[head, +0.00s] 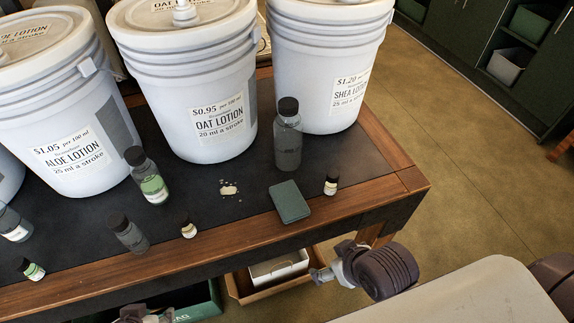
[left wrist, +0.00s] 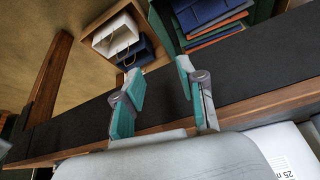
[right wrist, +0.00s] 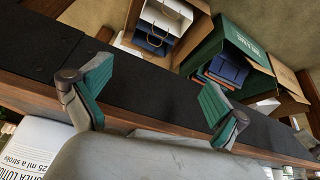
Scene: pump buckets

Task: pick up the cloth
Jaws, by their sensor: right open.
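The cloth (head: 289,201) looks like a folded, dark green-grey square. It lies flat on the dark table top, near the front wooden edge, in the head view. I do not see it in either wrist view. My left gripper (left wrist: 160,85) has its teal-padded fingers apart with nothing between them in the left wrist view. My right gripper (right wrist: 155,88) is also open and empty in the right wrist view. Neither gripper touches the cloth.
A tall grey bottle (head: 288,135) stands behind the cloth, and a small dark-capped vial (head: 331,185) stands right of it. Large white lotion buckets (head: 207,85) line the back. Crates (head: 268,275) sit below the table.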

